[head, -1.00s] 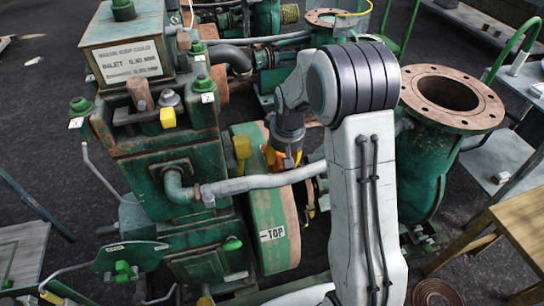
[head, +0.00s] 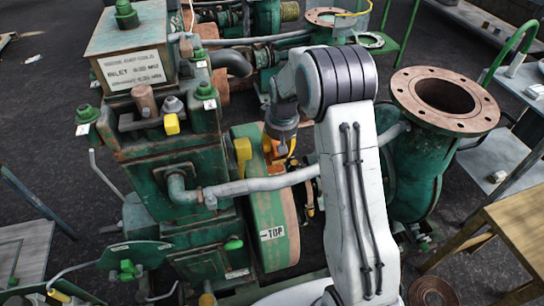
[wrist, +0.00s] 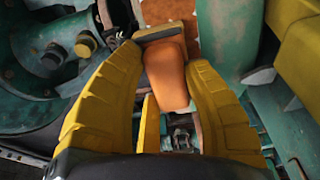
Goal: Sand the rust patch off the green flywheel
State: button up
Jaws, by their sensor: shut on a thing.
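The green flywheel (head: 265,190) stands upright in the head view, with a brownish rim and a white "TOP" label. My gripper (wrist: 163,62) is shut on an orange sanding block (wrist: 168,75) with a grey-edged end. The block's end is at a speckled orange-brown rust patch (wrist: 178,10) at the top of the wrist view; I cannot tell whether they touch. Most of the patch is hidden there.
A grey pipe (head: 260,184) crosses in front of the flywheel. A yellow part (head: 243,152) sits close to its left. A rusty flanged green pipe (head: 420,160) stands at the right, and a wooden table (head: 520,215) beyond it. Dark floor is open at the far left.

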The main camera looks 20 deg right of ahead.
aim_at(282, 159)
jog(key=shift+w+r, duration=0.1)
jog(key=shift+w, duration=0.05)
jog(key=shift+w+p, duration=0.4)
jog(key=shift+w, duration=0.05)
jog(key=shift+s+f+b, duration=0.2)
jog(key=shift+s+b, duration=0.25)
jog(key=shift+s, duration=0.05)
jog(key=shift+s+f+b, duration=0.15)
jog(key=shift+s+b, duration=0.3)
jog(key=shift+s, duration=0.05)
jog(key=shift+s+f+b, duration=0.15)
jog(key=shift+s+b, duration=0.5)
jog(key=shift+s, duration=0.6)
jog(key=shift+s, duration=0.1)
jog(key=shift+s+f+b, duration=0.15)
jog(key=shift+s+b, duration=0.25)
jog(key=shift+s, duration=0.15)
